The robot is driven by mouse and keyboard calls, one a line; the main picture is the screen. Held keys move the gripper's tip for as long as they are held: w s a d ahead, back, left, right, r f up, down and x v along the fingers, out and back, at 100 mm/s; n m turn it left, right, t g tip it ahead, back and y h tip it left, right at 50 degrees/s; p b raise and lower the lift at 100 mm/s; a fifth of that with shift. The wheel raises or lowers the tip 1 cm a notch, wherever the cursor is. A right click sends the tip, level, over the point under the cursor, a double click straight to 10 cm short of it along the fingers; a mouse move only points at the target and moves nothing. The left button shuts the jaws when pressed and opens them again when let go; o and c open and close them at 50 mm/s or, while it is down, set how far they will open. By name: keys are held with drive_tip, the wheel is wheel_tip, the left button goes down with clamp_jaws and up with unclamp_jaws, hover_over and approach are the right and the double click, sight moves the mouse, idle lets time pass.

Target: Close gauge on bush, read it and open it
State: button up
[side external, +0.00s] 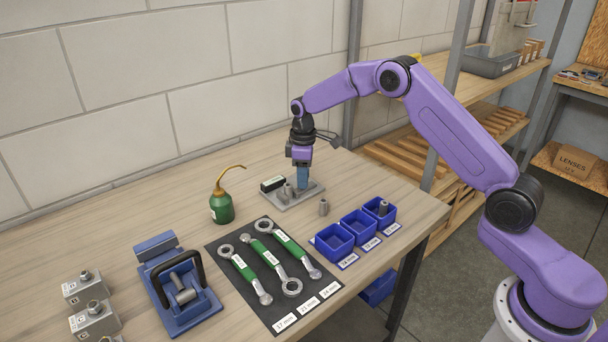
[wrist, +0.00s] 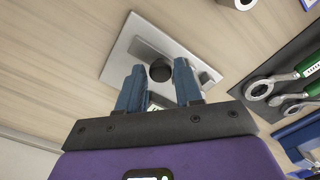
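The gauge (side external: 309,193) is a flat grey plate with raised metal parts and a small black box (side external: 272,184) on the wooden bench. A grey bush (side external: 288,191) stands upright on it, beside my gripper (side external: 303,186). In the wrist view the gauge plate (wrist: 119,66) lies under my gripper (wrist: 159,67). Its two blue fingers are apart, with a dark round bore or bush top (wrist: 160,71) showing between the tips. I cannot tell whether either finger touches the gauge. Another bush (side external: 323,207) stands on the bench right of the plate.
Three blue bins (side external: 334,243) stand at the bench's right edge; the far one holds a bush (side external: 383,207). A dark mat (side external: 238,279) carries several green-handled ring tools. A green oil can (side external: 221,206) stands left of the gauge. A blue fixture (side external: 181,290) is nearer the front.

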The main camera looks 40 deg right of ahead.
drive_tip(key=shift+o, duration=0.9)
wheel_tip(320, 180, up, 17)
drive_tip(key=shift+r, duration=0.2)
